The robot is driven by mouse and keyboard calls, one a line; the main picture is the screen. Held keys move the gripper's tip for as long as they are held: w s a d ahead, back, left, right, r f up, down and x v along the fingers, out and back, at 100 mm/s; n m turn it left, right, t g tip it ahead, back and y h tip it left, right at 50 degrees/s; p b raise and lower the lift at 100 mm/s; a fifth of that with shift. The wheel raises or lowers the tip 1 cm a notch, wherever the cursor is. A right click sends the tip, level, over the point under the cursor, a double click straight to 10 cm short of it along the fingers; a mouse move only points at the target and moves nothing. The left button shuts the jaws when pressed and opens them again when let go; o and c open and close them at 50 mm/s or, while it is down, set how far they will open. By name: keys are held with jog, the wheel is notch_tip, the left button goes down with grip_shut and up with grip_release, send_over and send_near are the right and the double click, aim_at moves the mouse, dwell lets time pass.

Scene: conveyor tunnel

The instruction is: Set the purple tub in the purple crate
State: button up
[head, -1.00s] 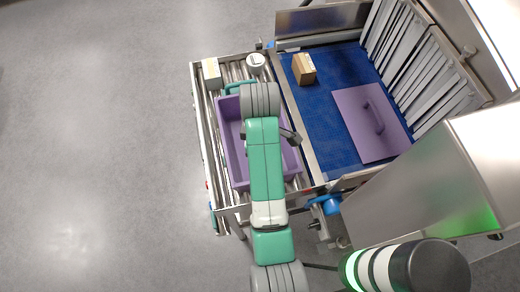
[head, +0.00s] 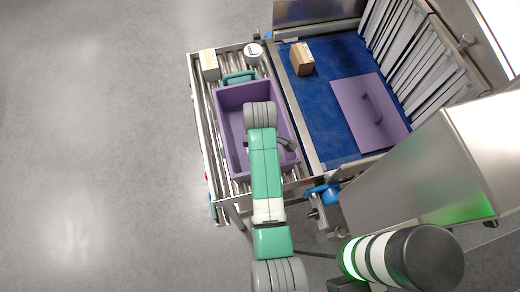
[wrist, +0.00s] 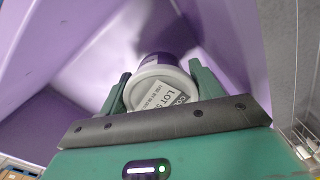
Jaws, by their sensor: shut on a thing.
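The purple crate (head: 230,118) is open and stands on the roller conveyor in the head view, with my arm across its right part. In the wrist view its purple wall (wrist: 40,60) fills much of the picture. My gripper (wrist: 160,76) is shut on the purple tub (wrist: 158,62), whose pale lid with printed lot text faces the wrist camera. The tub is in front of the crate's interior; whether it touches the floor cannot be told. The head view hides the tub and my fingers beneath my arm.
A white box (head: 209,64), a white round container (head: 253,53) and a green handled item (head: 239,77) sit on the rollers behind the crate. On the blue belt (head: 325,105) are a cardboard box (head: 302,59) and a purple lid (head: 370,112). A steel housing (head: 430,165) stands at right.

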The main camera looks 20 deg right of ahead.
jog(key=shift+f, duration=0.55)
jog(key=o, duration=1.1)
notch_tip(320, 180, up, 13)
jog(key=shift+r+p, duration=0.15)
jog(key=shift+p, duration=0.35)
jog(key=shift+w, duration=0.1)
